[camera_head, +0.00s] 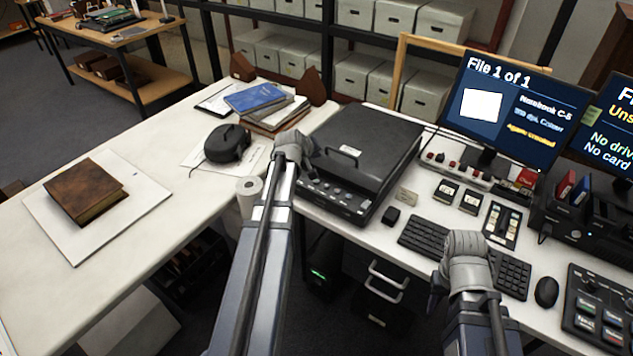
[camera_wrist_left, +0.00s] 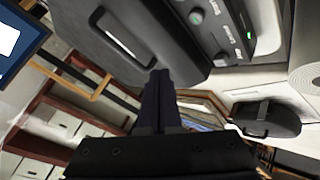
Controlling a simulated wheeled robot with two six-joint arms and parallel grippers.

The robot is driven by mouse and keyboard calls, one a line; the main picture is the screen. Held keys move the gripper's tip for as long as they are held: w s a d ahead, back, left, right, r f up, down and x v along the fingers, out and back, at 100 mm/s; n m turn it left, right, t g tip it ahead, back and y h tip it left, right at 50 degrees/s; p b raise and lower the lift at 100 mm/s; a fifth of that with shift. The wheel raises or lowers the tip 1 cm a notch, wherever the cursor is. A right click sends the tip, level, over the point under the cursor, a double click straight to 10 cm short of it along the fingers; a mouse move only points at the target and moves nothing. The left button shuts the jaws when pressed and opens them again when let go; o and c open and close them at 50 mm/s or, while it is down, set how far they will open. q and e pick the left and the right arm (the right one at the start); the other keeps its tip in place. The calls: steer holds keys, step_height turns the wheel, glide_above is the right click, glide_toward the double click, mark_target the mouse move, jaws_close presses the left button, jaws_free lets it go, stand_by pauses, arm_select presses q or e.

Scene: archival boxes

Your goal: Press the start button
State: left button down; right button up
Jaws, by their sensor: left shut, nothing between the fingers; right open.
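The scanner (camera_head: 365,150) is a dark grey box with its lid closed. A strip of labelled buttons (camera_head: 335,198) runs along its near side. In the left wrist view the button panel (camera_wrist_left: 228,38) shows several buttons with small white labels, too blurred to tell surely which is start. My left gripper (camera_wrist_left: 160,78) is shut and empty, beside the scanner's lid and panel edge; contact with a button cannot be seen.
A monitor (camera_head: 508,105) reads "File 1 of 1". The keyboard (camera_head: 465,255) and mouse (camera_head: 546,291) lie right of the scanner. A brown book (camera_head: 86,190) rests on a pale sheet.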

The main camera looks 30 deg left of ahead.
arm_select(q)
steer(key=shift+f+b, duration=3.9)
steer(key=shift+f, duration=0.25)
steer(key=shift+f, duration=0.15)
steer(key=shift+f+b, duration=0.3)
steer(key=shift+b, duration=0.1)
steer(key=shift+f+b, duration=0.5)
steer(key=shift+b, duration=0.05)
steer(key=shift+r, duration=0.1)
steer(key=shift+r+p, duration=0.85)
steer(key=shift+p, duration=0.15)
step_height(320, 180, up, 5)
steer(key=p, duration=0.5)
